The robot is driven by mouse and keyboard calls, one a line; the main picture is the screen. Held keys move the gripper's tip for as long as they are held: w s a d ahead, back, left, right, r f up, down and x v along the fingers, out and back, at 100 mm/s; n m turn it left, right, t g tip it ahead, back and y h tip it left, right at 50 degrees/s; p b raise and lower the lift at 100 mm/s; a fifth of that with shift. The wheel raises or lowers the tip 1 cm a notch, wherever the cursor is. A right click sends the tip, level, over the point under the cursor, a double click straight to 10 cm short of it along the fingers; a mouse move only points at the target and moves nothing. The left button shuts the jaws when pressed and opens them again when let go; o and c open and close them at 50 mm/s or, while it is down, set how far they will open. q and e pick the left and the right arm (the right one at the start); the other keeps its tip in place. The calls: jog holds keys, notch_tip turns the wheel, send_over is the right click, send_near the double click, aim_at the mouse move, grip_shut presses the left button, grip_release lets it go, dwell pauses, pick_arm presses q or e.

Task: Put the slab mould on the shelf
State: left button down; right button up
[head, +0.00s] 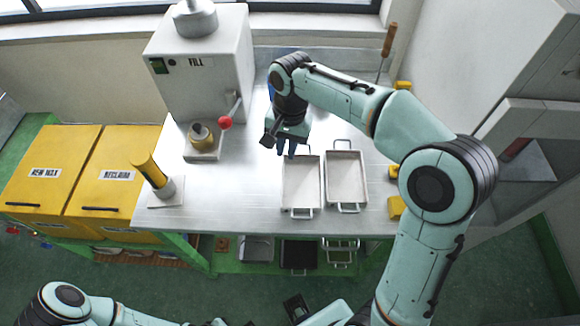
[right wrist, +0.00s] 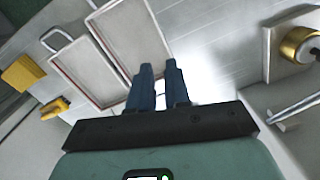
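Two shallow pale metal trays with wire handles lie side by side on the metal table: a left tray (head: 301,207) and a right tray (head: 346,202). I cannot tell for certain which thing is the slab mould. My right gripper (head: 286,147) points down at the far end of the left tray. In the right wrist view its blue fingers (right wrist: 160,70) stand close together with a narrow gap, beside a tray (right wrist: 130,40); whether a handle is between them is unclear. A lower green shelf (head: 225,262) shows under the table's front edge.
The wax injector (head: 200,70) stands at the back left, with a brass pot (head: 202,135) before it. A yellow-handled tool (head: 150,170) stands at the left edge. Yellow blocks (head: 396,207) lie at the right edge. Yellow bins (head: 45,170) stand left. The table's left centre is clear.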

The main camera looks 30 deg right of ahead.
aim_at(301, 179)
jog(key=w+d+m+t+y, duration=0.1)
jog(key=d+m+t+y, duration=0.15)
jog(key=d+m, duration=1.1)
jog(key=shift+m+y, duration=0.35)
jog(key=shift+m, duration=0.5)
jog(key=a+f, duration=0.1)
jog(key=f, duration=0.1)
jog(key=w+a+f, duration=0.1)
jog(key=a+f, duration=0.2)
jog(key=shift+w+f+b, duration=0.3)
jog(key=shift+w+b, duration=0.05)
jog(key=x, duration=0.6)
jog(key=shift+s+f+b, duration=0.1)
jog(key=shift+f+b, duration=0.15)
jog(key=shift+b, duration=0.1)
jog(key=shift+d, duration=0.1)
grip_shut()
